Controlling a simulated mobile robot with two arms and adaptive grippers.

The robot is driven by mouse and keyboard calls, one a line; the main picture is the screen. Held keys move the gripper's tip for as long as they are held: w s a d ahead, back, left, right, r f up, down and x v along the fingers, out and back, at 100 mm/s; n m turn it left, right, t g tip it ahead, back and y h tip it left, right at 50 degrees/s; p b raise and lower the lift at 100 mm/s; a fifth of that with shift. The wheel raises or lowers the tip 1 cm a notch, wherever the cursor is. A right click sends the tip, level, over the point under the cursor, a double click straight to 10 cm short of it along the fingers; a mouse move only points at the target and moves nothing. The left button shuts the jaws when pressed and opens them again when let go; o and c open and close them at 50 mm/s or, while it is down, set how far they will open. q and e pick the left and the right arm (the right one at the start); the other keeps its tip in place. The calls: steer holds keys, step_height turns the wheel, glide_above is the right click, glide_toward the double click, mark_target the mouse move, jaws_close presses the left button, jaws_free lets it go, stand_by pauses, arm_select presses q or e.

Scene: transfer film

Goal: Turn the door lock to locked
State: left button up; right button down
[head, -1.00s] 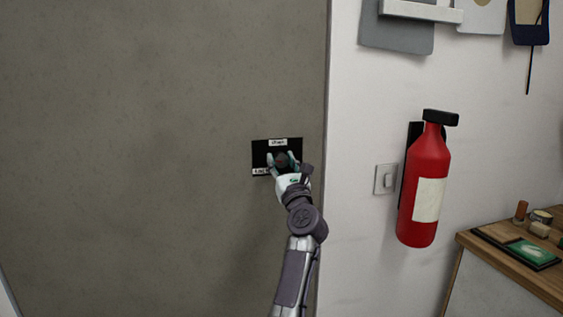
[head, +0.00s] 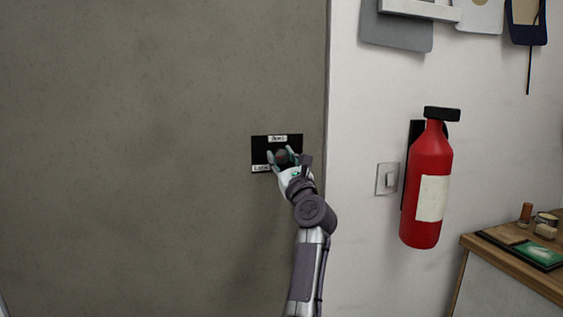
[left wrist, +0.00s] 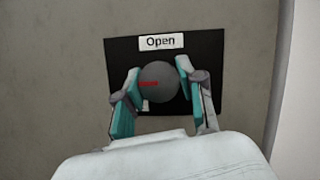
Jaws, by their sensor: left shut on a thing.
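The door lock is a black plate (head: 258,144) on the grey door (head: 150,150), near its right edge. A white label at its top reads "Open" in the left wrist view (left wrist: 161,41). A second white label (head: 261,168) sits at its lower left, partly hidden. A round dark grey knob (left wrist: 160,82) stands out from the plate, with a red mark on its left side. My left gripper (head: 284,158) has its two teal fingers on either side of the knob and is shut on it. My right gripper is not in view.
A red fire extinguisher (head: 427,190) hangs on the white wall right of the door, with a light switch (head: 387,179) beside it. A wooden-topped counter (head: 515,262) with small items stands at the lower right. The door surface left of the lock is clear.

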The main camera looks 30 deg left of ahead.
arm_select(q)
steer(key=o, duration=1.1)
steer(key=shift+o, duration=0.2)
steer(key=v, duration=0.7)
steer(key=shift+s+d, duration=0.15)
steer(key=shift+d, duration=0.1)
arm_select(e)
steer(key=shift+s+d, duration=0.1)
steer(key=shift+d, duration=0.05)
